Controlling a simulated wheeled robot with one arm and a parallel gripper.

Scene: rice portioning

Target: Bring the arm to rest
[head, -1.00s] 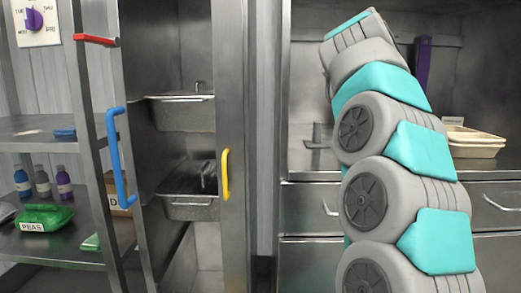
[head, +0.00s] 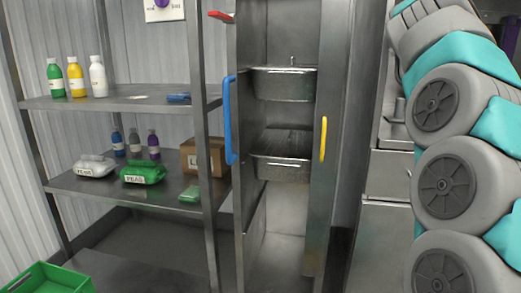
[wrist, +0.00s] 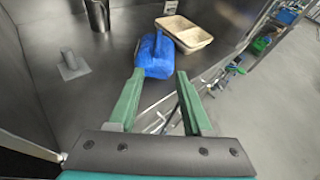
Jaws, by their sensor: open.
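My gripper (wrist: 160,74) shows in the wrist view with its two green fingers spread apart and nothing clearly held between them. A blue object (wrist: 156,55) lies on the grey counter (wrist: 100,70) just beyond the fingertips. I cannot tell whether the left finger touches it. My arm stands folded upright along the right edge of the head view. My gripper is outside the head view.
Beige trays (wrist: 184,32) and a dark metal cylinder (wrist: 97,14) stand on the counter. In the head view, an open cabinet holds metal pans (head: 284,83). A shelf unit (head: 130,104) carries bottles and bags, with a green crate (head: 48,279) at lower left.

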